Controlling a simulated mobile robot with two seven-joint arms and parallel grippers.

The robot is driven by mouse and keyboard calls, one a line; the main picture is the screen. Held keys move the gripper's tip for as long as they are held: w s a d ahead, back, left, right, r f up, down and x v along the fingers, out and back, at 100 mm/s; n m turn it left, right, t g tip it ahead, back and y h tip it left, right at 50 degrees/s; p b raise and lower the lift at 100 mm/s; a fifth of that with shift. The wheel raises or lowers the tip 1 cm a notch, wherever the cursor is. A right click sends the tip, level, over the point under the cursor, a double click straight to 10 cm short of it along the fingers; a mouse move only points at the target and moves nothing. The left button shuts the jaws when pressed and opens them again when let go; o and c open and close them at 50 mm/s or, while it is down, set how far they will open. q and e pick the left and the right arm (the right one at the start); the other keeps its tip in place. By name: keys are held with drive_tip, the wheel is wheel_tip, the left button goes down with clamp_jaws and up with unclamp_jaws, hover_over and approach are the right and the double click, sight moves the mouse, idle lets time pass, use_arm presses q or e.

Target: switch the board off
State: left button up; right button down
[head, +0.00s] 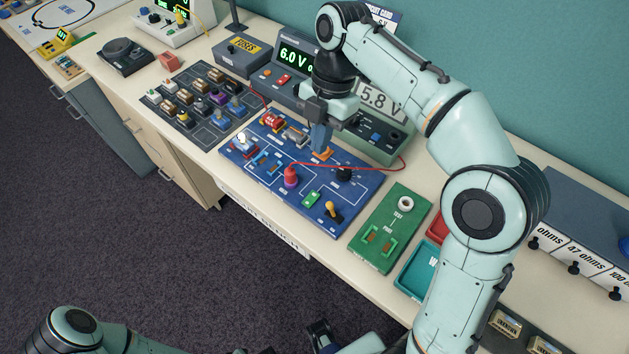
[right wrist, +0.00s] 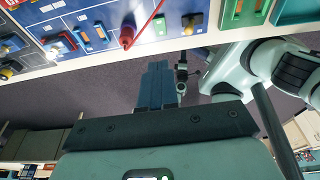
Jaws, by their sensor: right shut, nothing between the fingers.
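The blue circuit board (head: 262,184) lies on the bench and carries several parts. A yellow-topped toggle on a black base (head: 333,211) is near its front right corner; it also shows in the right wrist view (right wrist: 193,21). A whitish bulb (head: 241,139) is at the board's left end. My right gripper (head: 321,150) is shut and empty, fingers pointing down over the rear of the board, behind the toggle. Its shut fingers fill the middle of the right wrist view (right wrist: 158,86). My left gripper (head: 322,337) is low at the bottom edge, away from the board; its jaw state is unclear.
A red plug (head: 290,176) stands on the board, with a red lead running right. A green board (head: 388,228) and a teal tray (head: 416,270) lie to the right.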

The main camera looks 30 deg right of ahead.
sight(314, 194)
drive_tip(key=b+x, duration=0.1)
drive_tip(key=x, duration=0.3)
drive_tip(key=b+x, duration=0.1)
drive_tip(key=x, duration=0.3)
drive_tip(key=d+b+x, duration=0.1)
drive_tip(key=x, duration=0.4)
drive_tip(key=shift+w+f, duration=0.2)
drive_tip(key=shift+d+f, duration=0.1)
drive_tip(key=shift+f, duration=0.3)
drive_tip(key=shift+d+f, duration=0.25)
drive_tip(key=shift+f, duration=0.25)
drive_tip(key=shift+w+r, duration=0.1)
drive_tip(key=shift+a, duration=0.15)
drive_tip(key=shift+s+a+r, duration=0.3)
drive_tip(key=shift+a, duration=0.35)
